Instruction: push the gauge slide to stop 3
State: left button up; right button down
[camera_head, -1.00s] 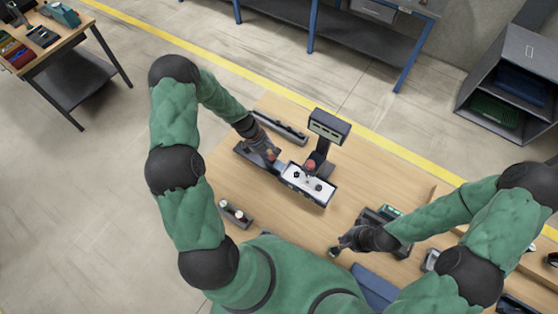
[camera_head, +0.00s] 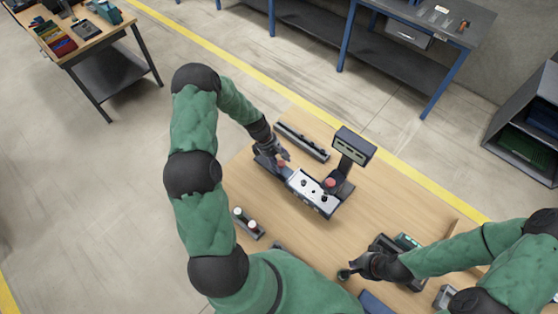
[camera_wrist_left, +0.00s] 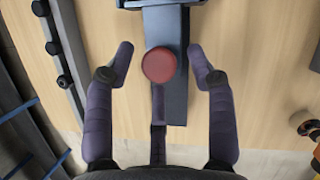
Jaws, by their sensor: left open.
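A dark gauge fixture with a white plate (camera_head: 312,192) stands on the table, with black knobs on the plate. A red round knob (camera_head: 281,163) sits on its dark bar at the left; it also shows in the left wrist view (camera_wrist_left: 159,65). I cannot read any stop marks. My left gripper (camera_head: 282,157) is at this knob. In the left wrist view its open fingers (camera_wrist_left: 160,52) stand either side of the knob with visible gaps. A second red knob (camera_head: 330,183) is at the fixture's right. My right gripper (camera_head: 345,273) is low near the table's front, its jaws unclear.
A display on a post (camera_head: 355,145) rises behind the fixture. A dark rail (camera_head: 302,141) lies behind the left gripper. A small holder with white-topped pieces (camera_head: 247,223) lies at the front left. Bare tabletop lies right of the fixture.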

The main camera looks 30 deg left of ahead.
pick_arm(q)
jog(key=v, duration=1.2)
jog(key=shift+s+a+f, duration=0.1)
jog(key=shift+s, duration=0.05)
